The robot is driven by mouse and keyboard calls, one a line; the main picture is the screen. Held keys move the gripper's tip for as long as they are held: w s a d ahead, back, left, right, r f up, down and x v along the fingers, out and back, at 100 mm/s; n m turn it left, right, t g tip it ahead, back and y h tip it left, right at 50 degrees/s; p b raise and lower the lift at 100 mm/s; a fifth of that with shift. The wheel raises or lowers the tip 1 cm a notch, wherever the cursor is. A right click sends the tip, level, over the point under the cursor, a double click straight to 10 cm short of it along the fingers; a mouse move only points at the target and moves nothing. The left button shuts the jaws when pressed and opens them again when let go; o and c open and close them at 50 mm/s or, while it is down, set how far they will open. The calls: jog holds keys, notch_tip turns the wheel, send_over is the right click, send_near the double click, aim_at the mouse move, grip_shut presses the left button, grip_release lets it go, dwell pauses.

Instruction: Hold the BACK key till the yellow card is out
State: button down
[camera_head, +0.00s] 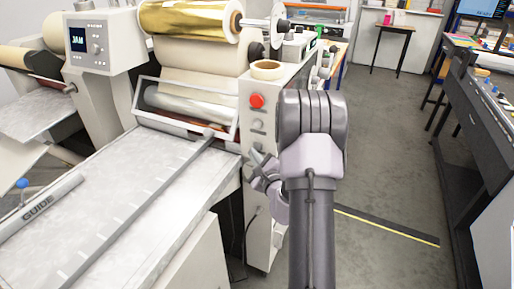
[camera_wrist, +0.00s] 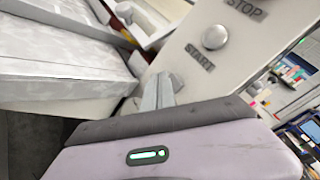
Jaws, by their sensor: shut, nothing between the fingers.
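The laminating machine's side panel (camera_head: 258,200) faces me with a red button (camera_head: 256,101) near its top. In the wrist view the panel shows a round grey key (camera_wrist: 215,37) labelled START, below the word STOP. No key labelled BACK can be read; the panel below START is partly hidden by my gripper. My gripper (camera_head: 257,158) is at the panel, below the red button. In the wrist view its fingers (camera_wrist: 162,88) are together and empty, close to the panel below START; I cannot tell whether they touch it.
A display (camera_head: 78,40) on the machine reads JAM. The feed table (camera_head: 110,190) with a bar labelled GUIDE (camera_head: 40,208) lies left. A gold roll (camera_head: 190,20) and a tape roll (camera_head: 267,69) sit above. Grey floor (camera_head: 385,150) is open to the right.

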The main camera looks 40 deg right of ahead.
jog(key=shift+d, duration=0.1)
jog(key=shift+w+d, duration=0.2)
jog(key=shift+d, duration=0.15)
jog(key=shift+w+d, duration=0.15)
jog(key=shift+d, duration=0.2)
dwell(2.5)
dwell(2.0)
jog(key=shift+s+a+b, duration=0.35)
jog(key=shift+a, duration=0.4)
jog(key=a, duration=0.1)
jog(key=s+a+b, duration=0.1)
jog(key=a, duration=0.1)
jog(key=s+a, duration=0.1)
jog(key=shift+a+b, duration=0.35)
jog(key=shift+w, duration=0.1)
